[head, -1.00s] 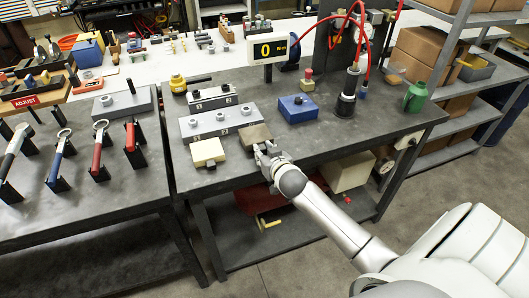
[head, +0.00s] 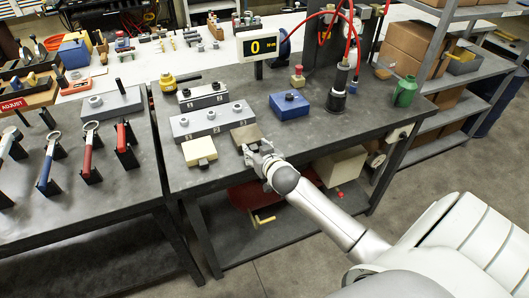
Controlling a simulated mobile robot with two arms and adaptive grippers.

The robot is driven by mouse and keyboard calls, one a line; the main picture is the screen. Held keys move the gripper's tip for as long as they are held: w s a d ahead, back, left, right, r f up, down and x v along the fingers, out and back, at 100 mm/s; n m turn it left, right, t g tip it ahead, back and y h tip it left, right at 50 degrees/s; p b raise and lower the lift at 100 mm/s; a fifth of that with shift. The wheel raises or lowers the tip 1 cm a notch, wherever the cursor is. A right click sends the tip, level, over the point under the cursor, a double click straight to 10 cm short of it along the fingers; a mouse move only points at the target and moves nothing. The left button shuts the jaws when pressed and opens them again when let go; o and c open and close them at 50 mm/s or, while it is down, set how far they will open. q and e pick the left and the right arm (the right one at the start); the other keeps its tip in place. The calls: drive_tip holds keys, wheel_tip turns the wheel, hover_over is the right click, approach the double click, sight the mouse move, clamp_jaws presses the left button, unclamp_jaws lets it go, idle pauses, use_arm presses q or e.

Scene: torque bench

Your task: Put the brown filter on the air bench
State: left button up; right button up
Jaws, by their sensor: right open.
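The brown filter (head: 246,136) is a small flat brown-grey block. It lies on the dark top of the air bench (head: 330,145), near the front edge and right of a cream block. My right gripper (head: 256,149) is open at the filter's near side, with its fingers close to the block. I cannot tell whether they touch it, and they hide part of its front edge. My left gripper is not in view.
The cream block (head: 199,150) is left of the filter. A grey fixture (head: 208,122) stands behind, with a blue box (head: 289,105) to the right. A black cylinder (head: 337,99) with a red hose and a green bottle (head: 405,91) stand farther right. Bench top between them is clear.

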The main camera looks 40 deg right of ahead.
drive_tip(key=b+v, duration=0.1)
drive_tip(key=v, duration=1.1)
drive_tip(key=s+a+f+n+g+y, duration=0.1)
drive_tip(key=s+f+g, duration=0.25)
drive_tip(key=f, duration=1.15)
drive_tip(key=s+a+f+n+g, duration=0.15)
drive_tip(key=s+f, duration=0.35)
drive_tip(key=f, duration=1.1)
drive_tip(key=s+a+f+n+g, duration=0.1)
drive_tip(key=s+a+f+g, duration=0.1)
drive_tip(key=s+f, duration=0.5)
drive_tip(key=s+a+f+g+y, duration=0.1)
drive_tip(key=s+f, duration=0.6)
drive_tip(key=s, duration=0.7)
drive_tip(key=s+a+f+n+g+y, duration=0.1)
drive_tip(key=s+a+f+g, duration=0.3)
drive_tip(key=s+f, duration=0.3)
drive_tip(key=s+a, duration=0.1)
drive_tip(key=s, duration=0.3)
drive_tip(key=shift+a+f+n, duration=0.15)
drive_tip(key=shift+a+n, duration=0.1)
drive_tip(key=shift+n, duration=0.1)
